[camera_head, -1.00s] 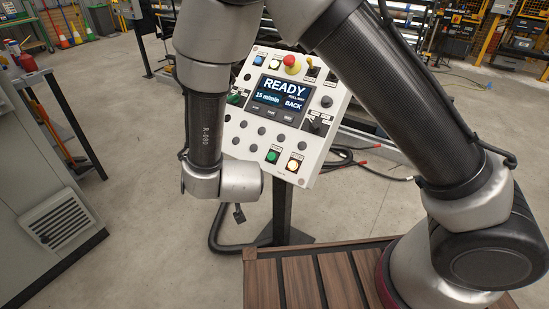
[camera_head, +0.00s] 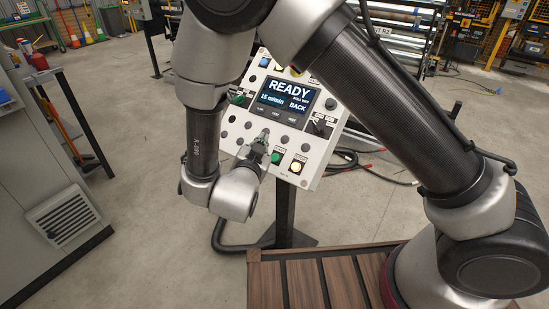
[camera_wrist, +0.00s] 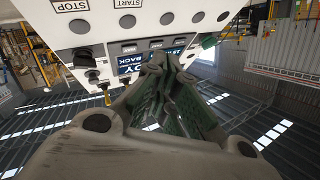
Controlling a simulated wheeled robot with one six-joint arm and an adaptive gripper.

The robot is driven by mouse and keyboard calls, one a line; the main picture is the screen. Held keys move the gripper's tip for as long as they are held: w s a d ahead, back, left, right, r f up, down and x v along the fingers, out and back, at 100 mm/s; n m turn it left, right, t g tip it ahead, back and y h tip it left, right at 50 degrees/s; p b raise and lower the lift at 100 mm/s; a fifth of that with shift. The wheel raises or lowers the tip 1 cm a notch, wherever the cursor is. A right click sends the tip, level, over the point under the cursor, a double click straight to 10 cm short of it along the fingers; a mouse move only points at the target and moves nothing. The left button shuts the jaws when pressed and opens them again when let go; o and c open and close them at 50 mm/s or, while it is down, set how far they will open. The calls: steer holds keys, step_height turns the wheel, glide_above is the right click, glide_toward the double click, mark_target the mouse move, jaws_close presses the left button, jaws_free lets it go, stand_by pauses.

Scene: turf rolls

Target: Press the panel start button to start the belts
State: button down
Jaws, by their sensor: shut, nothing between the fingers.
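The white control panel (camera_head: 318,158) stands tilted on a dark post, and its screen (camera_head: 286,99) reads READY. A green button (camera_head: 276,157) and a lit amber button (camera_head: 298,166) sit low on its face. Their labels are too small to read here. The wrist view shows the panel (camera_wrist: 225,15) with START and STOP labels at its top edge; the coloured buttons are outside that view. My gripper (camera_head: 264,135) is shut and empty, close in front of the panel, up and left of the green button. Its fingers (camera_wrist: 165,60) point toward the panel; contact cannot be told.
A grey cabinet (camera_head: 40,180) stands at the left. A wooden slatted deck (camera_head: 300,280) lies at the front. Cables (camera_head: 350,165) lie on the floor behind the panel. The red emergency stop at the panel's top is mostly hidden by my arm.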

steer(key=shift+w+d+f, duration=0.55)
steer(key=shift+w+f, duration=0.2)
steer(key=shift+f, duration=0.35)
steer(key=shift+w+d+f, duration=0.6)
steer(key=shift+w+f, duration=0.15)
steer(key=shift+f, duration=0.35)
steer(key=shift+w+d+f, duration=0.55)
steer(key=shift+w+f, duration=0.2)
steer(key=shift+f, duration=0.35)
steer(key=shift+d+f, duration=0.1)
steer(key=shift+w+d+f, duration=0.1)
steer(key=shift+w+f, duration=0.1)
steer(key=shift+f, duration=0.05)
steer(key=shift+w+d+f, duration=0.15)
steer(key=shift+w+f, duration=0.05)
steer(key=shift+f, duration=0.1)
steer(key=shift+r, duration=0.1)
steer(key=shift+s+a+r, duration=0.35)
steer(key=shift+s+r, duration=0.1)
steer(key=shift+r, duration=0.1)
steer(key=shift+s+a+r, duration=0.35)
steer(key=shift+s+r, duration=0.05)
steer(key=shift+r, duration=0.25)
steer(key=shift+s+a+r, duration=0.3)
steer(key=shift+s+r, duration=0.15)
steer(key=shift+r, duration=0.2)
steer(key=shift+s+a+r, duration=0.35)
steer(key=shift+s+r, duration=0.05)
steer(key=shift+r, duration=0.25)
